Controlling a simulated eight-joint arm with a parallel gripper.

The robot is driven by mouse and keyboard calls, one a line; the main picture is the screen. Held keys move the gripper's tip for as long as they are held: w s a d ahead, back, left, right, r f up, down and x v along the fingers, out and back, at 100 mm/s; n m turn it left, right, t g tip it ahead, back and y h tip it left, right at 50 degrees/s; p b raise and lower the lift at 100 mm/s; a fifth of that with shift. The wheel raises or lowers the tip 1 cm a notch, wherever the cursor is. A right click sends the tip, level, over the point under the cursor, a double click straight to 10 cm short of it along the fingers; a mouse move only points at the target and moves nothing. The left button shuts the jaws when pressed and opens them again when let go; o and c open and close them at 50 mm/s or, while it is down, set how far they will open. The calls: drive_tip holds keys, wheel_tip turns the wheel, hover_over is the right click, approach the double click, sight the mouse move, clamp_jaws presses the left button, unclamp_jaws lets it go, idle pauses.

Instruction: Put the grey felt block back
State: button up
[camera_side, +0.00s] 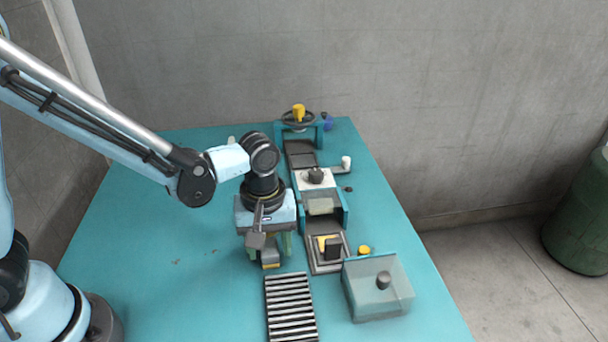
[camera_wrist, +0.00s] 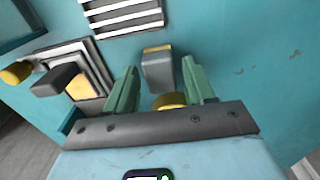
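A grey block with a yellow end (camera_wrist: 157,68), likely the felt block, is on the teal table. In the side view it shows partly under my gripper (camera_side: 269,246), as a grey and yellow piece (camera_side: 270,263). In the wrist view my gripper (camera_wrist: 160,66) has its green fingers apart, one on each side of the block, with gaps visible. I cannot tell how far above the table the fingertips are. A second yellow piece (camera_wrist: 168,100) shows between the fingers, partly hidden by the gripper body.
A framed tray (camera_side: 326,266) with a dark block and yellow piece stands to the right. A slatted rack (camera_side: 290,308) lies in front. A clear box (camera_side: 377,288) stands front right; a teal-framed fixture (camera_side: 322,207) is behind. The table's left is mostly clear.

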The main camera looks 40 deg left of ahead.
sight(269, 247)
idle(0.3)
wheel_tip(269, 247, up, 12)
drive_tip(key=s+a+m+t, duration=0.1)
drive_tip(key=a+m+t, duration=0.1)
drive_tip(key=a+m, duration=0.1)
drive_tip(key=s+a+m+t, duration=0.1)
drive_tip(key=a+m+t, duration=0.1)
drive_tip(key=a, duration=0.3)
drive_tip(key=s+a+m+t, duration=0.1)
drive_tip(key=a+m+t, duration=0.2)
drive_tip(key=a+m, duration=0.1)
drive_tip(key=shift+s+a+r, duration=0.15)
drive_tip(key=shift+a+r, duration=0.05)
drive_tip(key=shift+a, duration=0.15)
